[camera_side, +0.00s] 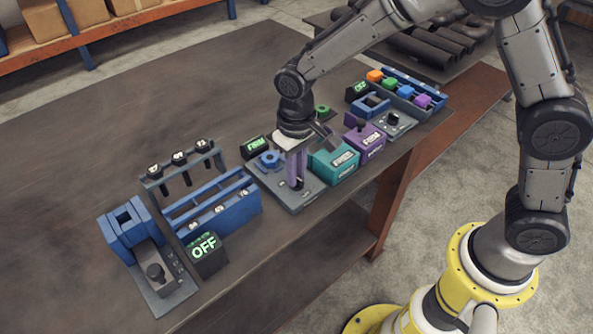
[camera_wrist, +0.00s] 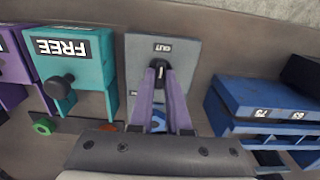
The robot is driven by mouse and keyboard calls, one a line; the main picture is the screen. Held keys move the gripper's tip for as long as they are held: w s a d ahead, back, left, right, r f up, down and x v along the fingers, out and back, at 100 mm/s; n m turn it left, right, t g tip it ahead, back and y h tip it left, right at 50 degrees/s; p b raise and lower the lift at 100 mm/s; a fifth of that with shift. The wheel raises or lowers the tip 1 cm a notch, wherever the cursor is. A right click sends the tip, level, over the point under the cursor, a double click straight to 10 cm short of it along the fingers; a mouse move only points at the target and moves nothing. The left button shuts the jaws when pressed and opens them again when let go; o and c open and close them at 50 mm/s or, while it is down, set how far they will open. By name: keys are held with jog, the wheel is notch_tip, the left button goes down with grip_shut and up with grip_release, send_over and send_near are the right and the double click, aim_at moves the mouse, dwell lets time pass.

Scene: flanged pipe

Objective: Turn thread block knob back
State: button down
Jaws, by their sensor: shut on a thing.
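A grey block plate (camera_side: 308,196) lies near the table's front edge in the side view. In the wrist view the plate (camera_wrist: 188,55) bears an upside-down label that seems to read CUT (camera_wrist: 163,47). A small black knob (camera_wrist: 160,66) stands on the plate just beside this label; the knob also shows low at my fingertips in the side view (camera_side: 299,184). My gripper (camera_wrist: 161,78) points down with its two purple fingers shut on the knob. In the side view my gripper (camera_side: 297,180) stands over the plate. A blue round part (camera_side: 269,159) sits on the plate behind my fingers.
A teal FREE block (camera_side: 334,163) and a purple block (camera_side: 366,141) stand close on the right. A blue rack (camera_side: 214,205), a black OFF display (camera_side: 208,254) and a blue clamp-like device (camera_side: 130,233) stand left. The table's back left is clear.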

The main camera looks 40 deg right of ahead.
jog(key=c, duration=0.9)
grip_release()
jog(key=shift+r, duration=0.1)
notch_tip(320, 180, up, 14)
jog(key=shift+f, duration=0.1)
